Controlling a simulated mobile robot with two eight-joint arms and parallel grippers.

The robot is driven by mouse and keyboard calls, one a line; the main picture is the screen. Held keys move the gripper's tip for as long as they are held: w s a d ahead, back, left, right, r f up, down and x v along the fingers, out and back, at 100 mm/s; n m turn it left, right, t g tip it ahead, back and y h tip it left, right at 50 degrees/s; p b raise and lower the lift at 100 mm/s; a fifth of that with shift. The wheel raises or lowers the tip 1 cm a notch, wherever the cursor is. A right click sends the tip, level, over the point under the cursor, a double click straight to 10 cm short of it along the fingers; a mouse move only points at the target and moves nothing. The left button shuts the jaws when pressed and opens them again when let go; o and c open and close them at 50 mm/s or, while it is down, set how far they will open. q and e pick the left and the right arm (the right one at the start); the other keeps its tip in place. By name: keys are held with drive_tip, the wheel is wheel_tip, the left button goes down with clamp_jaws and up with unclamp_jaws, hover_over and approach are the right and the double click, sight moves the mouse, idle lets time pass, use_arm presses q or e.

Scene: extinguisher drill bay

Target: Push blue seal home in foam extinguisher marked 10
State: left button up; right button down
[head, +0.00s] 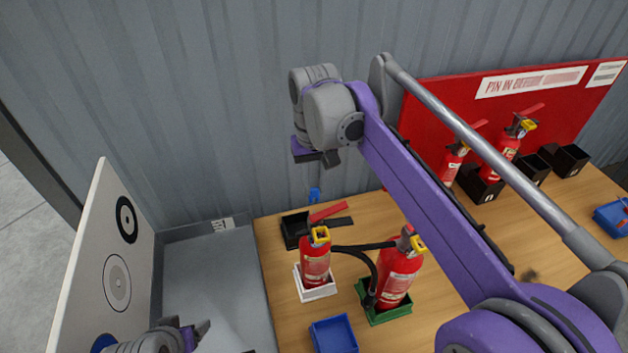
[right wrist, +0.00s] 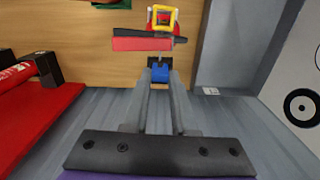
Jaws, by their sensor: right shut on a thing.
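My right gripper (head: 316,172) hangs in front of the grey wall, above the table's back edge. It is shut on the small blue seal (head: 314,194); the right wrist view shows the seal (right wrist: 160,73) between the fingertips (right wrist: 160,68). Below it, apart from the seal, a smaller red extinguisher (head: 315,262) with a yellow handle part stands upright in a white tray (head: 319,292). A larger red extinguisher (head: 400,272) with a black hose stands in a green tray (head: 385,315). I cannot read a 10 on either. My left gripper (head: 200,336) is low at the left, empty and apparently open.
A black box (head: 293,229) and red and black bars lie behind the smaller extinguisher. A blue tray (head: 334,335) sits in front. Two more extinguishers (head: 497,155) stand by the red board (head: 430,108). A target panel (head: 105,260) stands at the left. My right arm crosses over the table.

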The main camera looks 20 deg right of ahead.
sight(314, 196)
use_arm(q)
drive_tip(key=shift+s+f+b, duration=0.3)
drive_tip(key=shift+f+b, duration=0.1)
drive_tip(key=shift+f, duration=0.25)
drive_tip(key=shift+s+f+b, duration=0.3)
drive_tip(key=shift+f+b, duration=0.1)
drive_tip(key=shift+f, duration=0.2)
drive_tip(key=shift+s+f+b, duration=0.3)
drive_tip(key=shift+f+b, duration=0.1)
drive_tip(key=shift+f, duration=0.25)
use_arm(e)
drive_tip(key=shift+f, duration=2.65)
use_arm(q)
drive_tip(key=shift+w+r, duration=0.2)
drive_tip(key=shift+r, duration=0.25)
drive_tip(key=shift+f, duration=0.1)
use_arm(e)
drive_tip(key=shift+f, duration=0.1)
drive_tip(key=c, duration=0.6)
unclamp_jaws()
drive_tip(key=shift+c, duration=0.2)
